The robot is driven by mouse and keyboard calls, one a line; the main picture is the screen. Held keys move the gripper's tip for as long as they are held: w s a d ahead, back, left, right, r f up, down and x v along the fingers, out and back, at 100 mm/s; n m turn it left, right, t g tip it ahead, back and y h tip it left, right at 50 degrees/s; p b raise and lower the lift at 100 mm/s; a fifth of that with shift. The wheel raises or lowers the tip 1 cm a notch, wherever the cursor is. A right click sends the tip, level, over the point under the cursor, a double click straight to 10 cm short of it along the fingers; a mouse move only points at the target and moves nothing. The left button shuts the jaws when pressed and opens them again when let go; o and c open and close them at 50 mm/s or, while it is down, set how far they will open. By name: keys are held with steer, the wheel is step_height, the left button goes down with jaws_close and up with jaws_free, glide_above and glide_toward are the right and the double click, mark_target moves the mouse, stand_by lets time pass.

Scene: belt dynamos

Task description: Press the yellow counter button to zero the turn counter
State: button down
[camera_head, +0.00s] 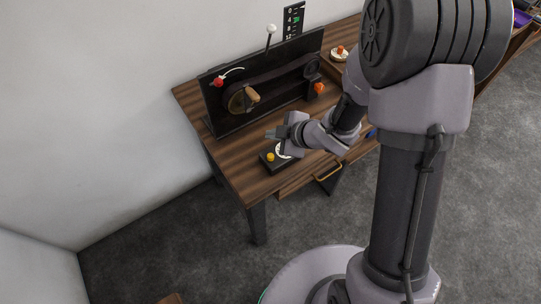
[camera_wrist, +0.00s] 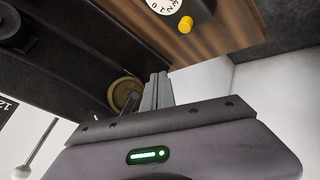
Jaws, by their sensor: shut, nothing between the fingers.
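The yellow button (camera_head: 270,157) sits on a small black counter box (camera_head: 269,166) on the wooden table. The box also carries a white dial (camera_head: 283,150), partly behind my gripper. In the wrist view the yellow button (camera_wrist: 185,25) is at the top right of centre, beside the numbered white dial (camera_wrist: 163,4). My gripper (camera_head: 271,133) is above the table, just behind the counter box, apart from the button. In the wrist view its fingers (camera_wrist: 157,80) are together and empty.
A black panel with a belt wheel (camera_head: 240,100), wooden crank and red knob (camera_head: 218,82) stands behind my gripper. An orange knob (camera_head: 319,87) is to the right. The wooden table (camera_head: 247,187) has bare top left of the box. A drawer handle (camera_head: 328,171) juts from its front.

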mark_target(273, 158)
step_height(273, 158, down, 8)
steer(key=b, duration=0.6)
steer(key=shift+b, duration=0.3)
stand_by(1.3)
steer(key=shift+f+b, duration=0.4)
steer(key=shift+f+b, duration=0.5)
stand_by(0.5)
steer(key=shift+r, duration=0.15)
steer(key=shift+r+p, duration=0.8)
step_height(273, 158, up, 5)
steer(key=p, duration=0.4)
